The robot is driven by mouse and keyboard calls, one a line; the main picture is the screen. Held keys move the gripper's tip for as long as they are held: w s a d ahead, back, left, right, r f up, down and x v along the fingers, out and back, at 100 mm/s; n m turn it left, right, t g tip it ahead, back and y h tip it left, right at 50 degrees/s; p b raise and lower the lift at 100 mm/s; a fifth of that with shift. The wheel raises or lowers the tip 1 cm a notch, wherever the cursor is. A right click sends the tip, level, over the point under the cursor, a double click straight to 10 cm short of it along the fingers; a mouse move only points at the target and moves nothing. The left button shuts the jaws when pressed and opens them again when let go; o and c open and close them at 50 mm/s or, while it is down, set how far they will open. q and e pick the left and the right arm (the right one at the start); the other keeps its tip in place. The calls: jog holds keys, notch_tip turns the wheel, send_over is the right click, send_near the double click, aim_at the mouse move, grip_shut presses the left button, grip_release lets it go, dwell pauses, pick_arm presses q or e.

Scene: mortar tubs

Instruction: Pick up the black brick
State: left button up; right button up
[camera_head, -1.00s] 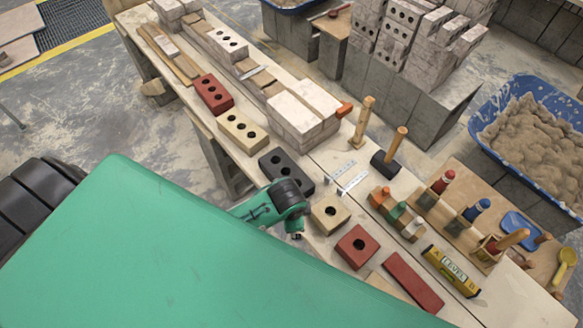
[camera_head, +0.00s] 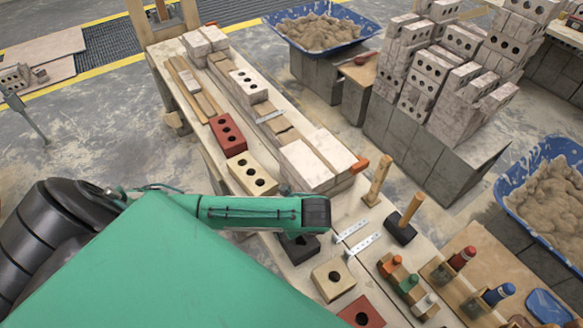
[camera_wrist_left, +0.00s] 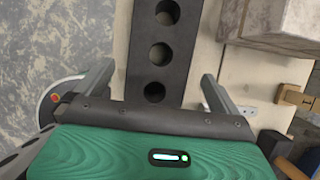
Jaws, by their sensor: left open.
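The black brick (camera_head: 301,249) lies on the bench, partly covered by my left arm in the head view. In the left wrist view the black brick (camera_wrist_left: 157,75) shows three round holes in a row and runs up to the top edge. My left gripper (camera_wrist_left: 156,72) is open, with one finger on each side of the brick and a gap at both sides. The near end of the brick is hidden behind the gripper body. In the head view the fingers are hidden by my arm. My right gripper is not in view.
A cream brick (camera_head: 252,176) and a red brick (camera_head: 228,135) lie behind the black brick. A tan brick (camera_head: 332,278) lies in front. Pale blocks (camera_head: 310,165), metal brackets (camera_head: 362,246) and a black-headed mallet (camera_head: 404,224) are to the right.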

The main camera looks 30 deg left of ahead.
pick_arm(q)
jog(key=x, duration=0.7)
jog(key=shift+w+a+f, duration=0.1)
jog(key=shift+a, duration=0.1)
jog(key=shift+c, duration=0.4)
jog(key=c, duration=1.8)
jog(key=shift+w, duration=0.1)
jog(key=shift+c, duration=0.2)
